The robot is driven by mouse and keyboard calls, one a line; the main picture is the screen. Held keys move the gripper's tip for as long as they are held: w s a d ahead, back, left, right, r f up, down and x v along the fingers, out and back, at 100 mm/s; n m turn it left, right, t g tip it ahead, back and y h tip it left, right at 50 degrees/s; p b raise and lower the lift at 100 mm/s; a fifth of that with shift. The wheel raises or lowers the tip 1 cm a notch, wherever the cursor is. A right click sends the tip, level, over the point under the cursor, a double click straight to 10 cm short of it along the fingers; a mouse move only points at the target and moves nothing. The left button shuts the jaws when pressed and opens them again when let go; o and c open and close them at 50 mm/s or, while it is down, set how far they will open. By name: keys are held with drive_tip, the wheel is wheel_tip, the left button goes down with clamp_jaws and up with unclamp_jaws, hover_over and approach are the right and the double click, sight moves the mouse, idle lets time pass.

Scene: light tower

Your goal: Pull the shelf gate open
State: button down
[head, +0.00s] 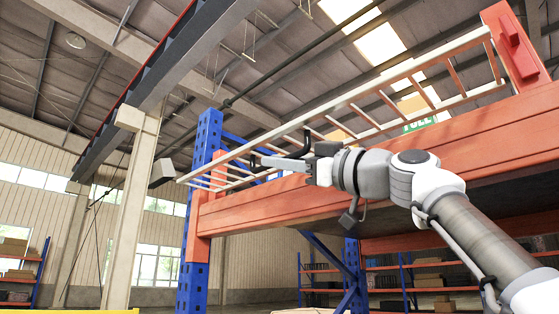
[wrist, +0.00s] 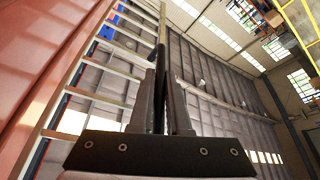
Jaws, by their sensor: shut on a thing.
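The shelf gate (head: 430,59) is a pale, ladder-like rail with several rungs. It runs along the top of the shelf's orange front beam (head: 270,212), from the orange end piece (head: 513,48) at upper right to near the blue post at left. It also shows in the wrist view (wrist: 97,97), its rungs to the left of the fingers. My gripper (head: 262,162) is at the left part of the gate, above the beam.
A blue perforated post (head: 206,132) stands at the shelf's left end. A concrete column (head: 137,205) stands further left. Other racks with boxes (head: 425,283) are in the background.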

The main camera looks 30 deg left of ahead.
idle(0.4)
drive_tip(key=c, duration=0.9)
unclamp_jaws()
drive_tip(key=shift+d+f+b, duration=0.25)
drive_tip(key=shift+d+b, duration=0.1)
drive_tip(key=shift+b, duration=0.05)
drive_tip(key=shift+b+v, duration=4.4)
drive_tip(key=shift+v, duration=3.9)
drive_tip(key=shift+a, duration=0.1)
